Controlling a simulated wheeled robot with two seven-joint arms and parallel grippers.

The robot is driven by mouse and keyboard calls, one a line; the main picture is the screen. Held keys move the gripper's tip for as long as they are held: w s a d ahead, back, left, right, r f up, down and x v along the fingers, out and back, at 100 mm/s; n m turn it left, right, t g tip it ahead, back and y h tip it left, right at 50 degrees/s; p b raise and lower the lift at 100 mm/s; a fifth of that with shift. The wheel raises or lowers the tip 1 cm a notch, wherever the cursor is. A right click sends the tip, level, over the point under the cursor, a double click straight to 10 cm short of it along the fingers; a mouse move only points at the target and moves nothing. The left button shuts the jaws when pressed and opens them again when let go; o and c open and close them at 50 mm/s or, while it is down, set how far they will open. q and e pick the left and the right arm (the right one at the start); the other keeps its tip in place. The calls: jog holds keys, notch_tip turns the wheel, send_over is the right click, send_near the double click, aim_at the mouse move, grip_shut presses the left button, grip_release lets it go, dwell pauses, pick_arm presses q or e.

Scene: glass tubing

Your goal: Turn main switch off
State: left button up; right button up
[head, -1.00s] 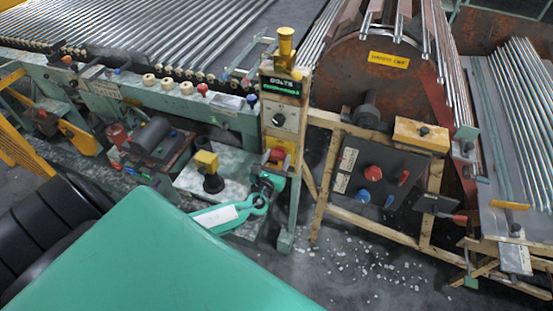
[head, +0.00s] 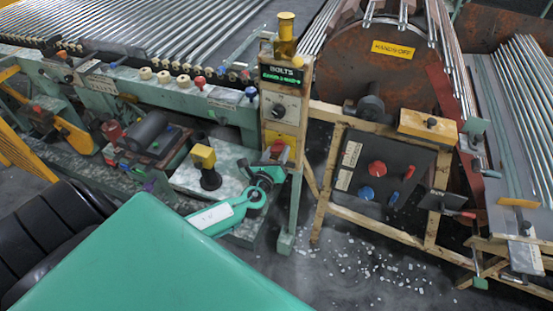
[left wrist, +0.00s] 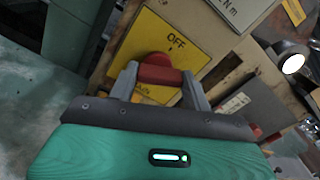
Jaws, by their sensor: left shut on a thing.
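The main switch is a red handle (left wrist: 158,70) on a yellow plate (left wrist: 150,35) marked OFF, seen in the left wrist view. The plate's lower lettering is partly covered. In the head view the red handle (head: 281,147) is on the wooden post (head: 269,98), low down and partly hidden by my gripper. My left gripper (left wrist: 160,80) is shut on the red handle, with one grey finger on each side of it. It also shows in the head view (head: 278,158), tilted up toward the post. My right gripper is not in view.
Above the switch are a dial (head: 279,111) and a green-lit BOLTS display (head: 282,76). A dark panel (head: 382,171) with red and blue knobs stands to the right on a wooden frame. A yellow-topped knob (head: 205,157) stands left of my gripper. White bits litter the floor.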

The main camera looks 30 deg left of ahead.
pick_arm(q)
jog(key=n+b, duration=0.4)
jog(key=n, duration=0.1)
jog(key=shift+f+n, duration=0.15)
jog(key=shift+n, duration=0.15)
jog(key=n+b, duration=0.1)
jog(key=n, duration=0.1)
jog(key=shift+a+n+b, duration=0.1)
jog(key=shift+n+b, duration=0.2)
jog(key=shift+n, duration=0.1)
jog(key=shift+n+b, duration=0.4)
jog(key=shift+n, duration=1.8)
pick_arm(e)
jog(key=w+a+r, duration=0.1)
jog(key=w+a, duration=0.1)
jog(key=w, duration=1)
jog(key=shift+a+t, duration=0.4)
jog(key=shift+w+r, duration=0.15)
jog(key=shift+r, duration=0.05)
pick_arm(q)
jog(key=o, duration=1)
jog(key=shift+s, duration=0.1)
jog(key=shift+b, duration=0.3)
